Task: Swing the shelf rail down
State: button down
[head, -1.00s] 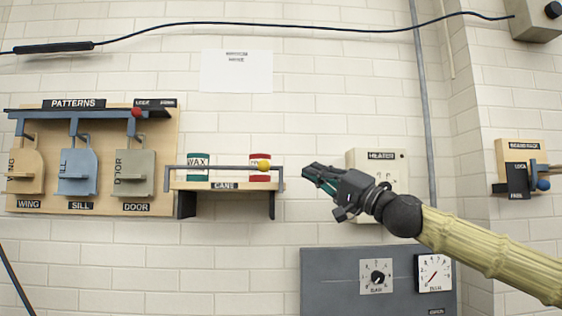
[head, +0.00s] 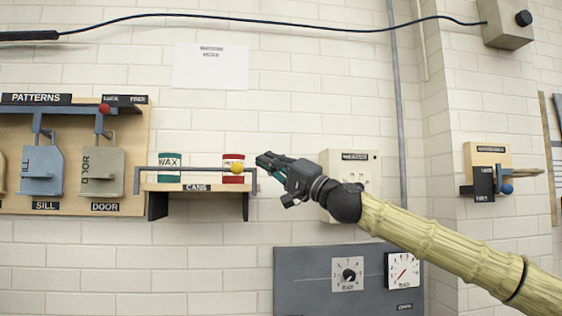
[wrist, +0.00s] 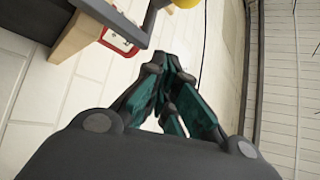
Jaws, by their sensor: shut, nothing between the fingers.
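The shelf rail (head: 205,168) is a grey bar across the front of the small shelf marked CANS (head: 160,187). It stands raised in front of the cans, with a yellow knob (head: 237,168) toward its right end. My gripper (head: 262,160) is shut and empty, just right of the rail's right end in the head view. In the wrist view the fingers (wrist: 170,85) are closed together. The rail's dark end (wrist: 130,33) and part of the yellow knob (wrist: 186,3) show at the top there, apart from the fingers.
A WAX can (head: 167,160) and a red can (head: 233,155) stand behind the rail. The PATTERNS board (head: 133,140) is to the left. The heater box (head: 368,163) is behind my arm. A grey dial panel (head: 310,290) is below.

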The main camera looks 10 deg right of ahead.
jog(key=a+p, duration=0.2)
jog(key=s+a+p, duration=0.1)
jog(key=shift+a+f, duration=0.4)
jog(key=shift+s+a+f+b, duration=0.1)
jog(key=shift+s+f+b, duration=0.05)
jog(key=shift+b, duration=0.25)
dwell(0.3)
jog(key=shift+s+n+y+b, duration=0.15)
jog(key=shift+n+y+b, duration=0.3)
jog(key=shift+b, duration=0.5)
jog(key=shift+f, duration=0.1)
